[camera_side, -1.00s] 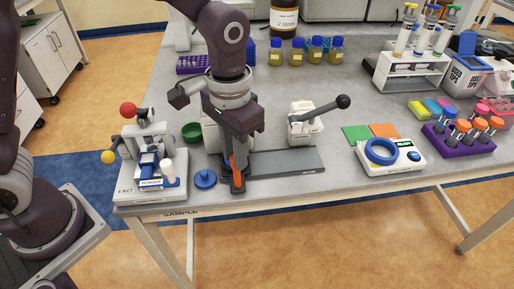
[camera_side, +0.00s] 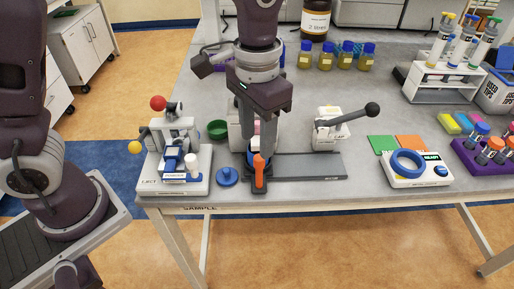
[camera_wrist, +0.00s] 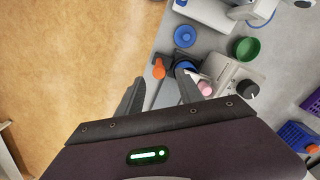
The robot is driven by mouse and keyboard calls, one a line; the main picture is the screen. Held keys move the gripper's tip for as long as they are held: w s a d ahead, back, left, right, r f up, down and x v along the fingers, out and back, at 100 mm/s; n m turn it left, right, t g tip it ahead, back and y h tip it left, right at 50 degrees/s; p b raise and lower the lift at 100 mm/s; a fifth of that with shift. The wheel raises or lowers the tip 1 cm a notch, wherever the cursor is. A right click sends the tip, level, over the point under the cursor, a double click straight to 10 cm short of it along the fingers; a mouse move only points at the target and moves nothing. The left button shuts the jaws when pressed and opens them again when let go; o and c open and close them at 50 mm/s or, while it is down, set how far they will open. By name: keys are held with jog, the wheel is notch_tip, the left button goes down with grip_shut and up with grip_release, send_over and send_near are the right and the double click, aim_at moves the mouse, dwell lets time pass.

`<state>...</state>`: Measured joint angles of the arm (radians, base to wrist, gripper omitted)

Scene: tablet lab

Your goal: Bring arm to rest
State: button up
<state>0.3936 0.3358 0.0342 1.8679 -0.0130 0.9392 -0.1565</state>
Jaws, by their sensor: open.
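My gripper (camera_side: 262,150) points down over the left end of the dark grey rail plate (camera_side: 310,166), fingers apart. An orange lever (camera_side: 259,174) stands at that end of the plate, just below and in front of the fingers. A small blue and white piece (camera_side: 255,144) shows between the fingers; I cannot tell whether they touch it. In the wrist view my gripper (camera_wrist: 160,78) has its fingers spread, with the orange lever (camera_wrist: 159,69) beyond the tips. The fingers partly hide the parts behind them.
A press device with red and yellow knobs (camera_side: 158,103) stands left, beside a blue disc (camera_side: 227,176) and a green cup (camera_side: 217,129). Right are a capper with a black-knobbed lever (camera_side: 328,130) and a white instrument with a blue ring (camera_side: 415,170). Amber-liquid bottles (camera_side: 325,60) stand behind.

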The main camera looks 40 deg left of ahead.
notch_tip(320, 180, up, 3)
jog(key=shift+f, duration=0.2)
jog(key=shift+s+a+r, duration=0.1)
jog(key=shift+a+r, duration=0.1)
jog(key=shift+r, duration=0.05)
jog(key=s+a+r+n+t, duration=0.1)
jog(key=s+a+r+t, duration=0.1)
jog(key=s+a, duration=0.4)
jog(key=s+a+r+n+t, duration=0.1)
jog(key=s+a+r+t, duration=0.2)
jog(key=s, duration=0.7)
jog(key=a, duration=0.2)
jog(key=shift+a+r+t, duration=0.3)
jog(key=shift+a+r, duration=0.1)
jog(key=shift+o, duration=0.3)
dwell(0.7)
